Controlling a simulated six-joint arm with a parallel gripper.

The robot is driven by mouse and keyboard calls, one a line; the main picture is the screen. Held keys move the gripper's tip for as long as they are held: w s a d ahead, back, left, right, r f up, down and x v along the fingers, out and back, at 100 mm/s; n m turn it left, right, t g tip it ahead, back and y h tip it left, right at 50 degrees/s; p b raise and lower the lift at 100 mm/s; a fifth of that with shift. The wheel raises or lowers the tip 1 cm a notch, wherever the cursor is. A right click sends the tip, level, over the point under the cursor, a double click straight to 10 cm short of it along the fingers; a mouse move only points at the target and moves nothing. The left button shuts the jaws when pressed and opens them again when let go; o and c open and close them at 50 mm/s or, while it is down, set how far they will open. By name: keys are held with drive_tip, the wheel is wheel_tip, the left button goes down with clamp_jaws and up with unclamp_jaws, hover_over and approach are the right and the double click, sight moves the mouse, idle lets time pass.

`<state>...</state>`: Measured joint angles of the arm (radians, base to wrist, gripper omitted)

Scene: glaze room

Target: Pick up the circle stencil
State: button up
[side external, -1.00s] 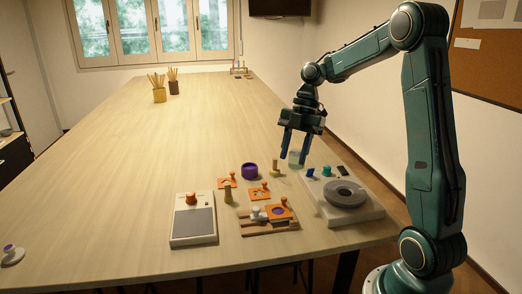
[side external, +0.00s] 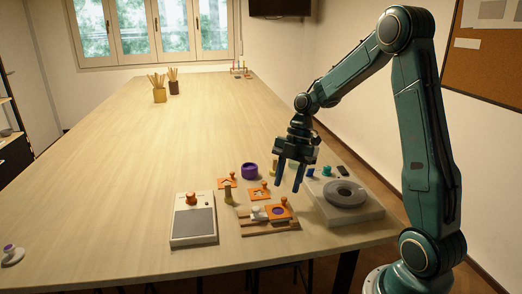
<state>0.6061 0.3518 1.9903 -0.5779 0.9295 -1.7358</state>
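Several orange stencils with knobs are on the table. One orange stencil (side external: 270,209) lies on a wooden rack (side external: 262,230) and shows a round purple area in its middle, so it looks like the circle stencil. Its knob (side external: 284,201) stands at its back right corner. Two other orange stencils, one at the back left (side external: 227,184) and one in the middle (side external: 259,191), lie flat on the table; their cut-out shapes are too small to tell. My gripper (side external: 287,186) is open and empty, pointing down, above and behind the stencil with the purple area.
A grey-white device with a round disc (side external: 345,193) stands right of the rack. A flat device with a grey pad (side external: 194,226) is at the left. A purple ring (side external: 249,171), a yellow-brown post (side external: 228,195) and a white knobbed piece (side external: 258,214) are nearby. The table's left is mostly clear.

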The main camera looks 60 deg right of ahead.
sight(278, 207)
drive_tip(key=shift+x, duration=2.15)
drive_tip(key=shift+s+d, duration=0.15)
clamp_jaws()
